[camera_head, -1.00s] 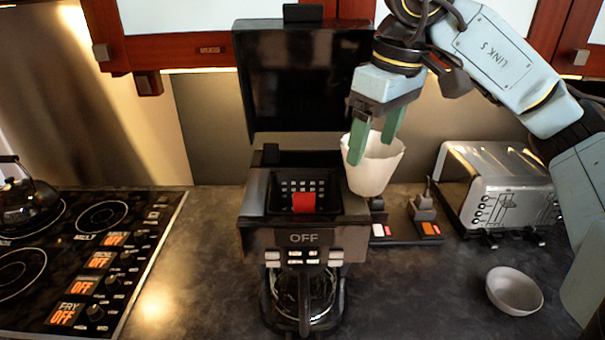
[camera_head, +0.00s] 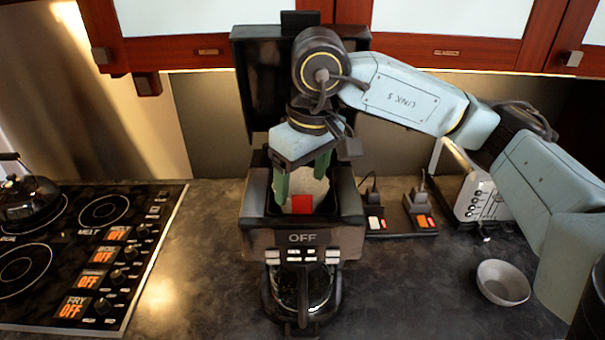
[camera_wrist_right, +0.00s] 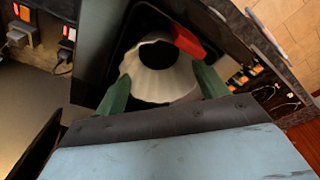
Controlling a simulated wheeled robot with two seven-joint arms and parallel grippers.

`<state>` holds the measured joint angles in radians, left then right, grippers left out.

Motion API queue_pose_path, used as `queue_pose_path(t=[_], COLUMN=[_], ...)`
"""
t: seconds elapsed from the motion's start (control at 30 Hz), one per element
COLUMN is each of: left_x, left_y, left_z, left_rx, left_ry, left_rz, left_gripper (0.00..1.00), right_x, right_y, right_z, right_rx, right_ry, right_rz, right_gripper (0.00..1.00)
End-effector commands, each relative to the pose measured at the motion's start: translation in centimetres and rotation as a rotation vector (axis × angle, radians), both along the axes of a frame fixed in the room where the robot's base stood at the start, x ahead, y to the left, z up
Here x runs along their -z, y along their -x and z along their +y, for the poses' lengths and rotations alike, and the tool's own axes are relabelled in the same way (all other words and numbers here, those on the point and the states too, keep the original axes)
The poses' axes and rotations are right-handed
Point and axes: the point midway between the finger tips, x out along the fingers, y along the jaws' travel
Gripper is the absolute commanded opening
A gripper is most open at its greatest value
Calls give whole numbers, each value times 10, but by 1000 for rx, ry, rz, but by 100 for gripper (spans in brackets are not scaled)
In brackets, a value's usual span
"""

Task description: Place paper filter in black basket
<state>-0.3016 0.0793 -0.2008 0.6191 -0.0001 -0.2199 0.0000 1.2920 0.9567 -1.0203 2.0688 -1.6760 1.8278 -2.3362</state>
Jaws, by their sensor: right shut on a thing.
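The white paper filter (camera_head: 308,184) is at the opening of the coffee maker's black basket (camera_head: 325,205), partly hidden behind my gripper in the head view. In the right wrist view the fluted filter (camera_wrist_right: 152,90) sits between the green fingers with the dark basket around it. My right gripper (camera_head: 302,178) points down and is shut on the filter. A red piece (camera_head: 302,203) shows at the front of the basket, and it also shows beside the filter in the wrist view (camera_wrist_right: 188,42). My left gripper is not in view.
The coffee maker's lid (camera_head: 255,90) stands open behind the basket. A glass carafe (camera_head: 300,290) is below. A stove (camera_head: 80,250) lies left, a power strip (camera_head: 400,222), toaster (camera_head: 475,205) and bowl (camera_head: 503,283) right. The counter left of the coffee maker is clear.

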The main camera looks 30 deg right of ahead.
Motion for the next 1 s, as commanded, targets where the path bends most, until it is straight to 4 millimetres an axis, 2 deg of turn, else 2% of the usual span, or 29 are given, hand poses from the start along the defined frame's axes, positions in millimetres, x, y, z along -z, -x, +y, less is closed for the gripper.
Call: queue_pose_path(t=[0.43,0.47,0.5,0.87,1.0], left_x=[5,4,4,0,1], left_y=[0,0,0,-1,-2], left_z=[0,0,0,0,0], left_rx=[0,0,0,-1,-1], left_ry=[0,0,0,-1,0], left_rz=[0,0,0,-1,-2], left_gripper=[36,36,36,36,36], right_x=[7,6,6,3,-13], right_y=[0,0,0,0,1], right_z=[0,0,0,0,0], right_rx=[0,0,0,1,1], right_ry=[0,0,0,0,-2], right_rz=[-1,-1,-1,-1,-7], right_gripper=[40,76,81,83,83])
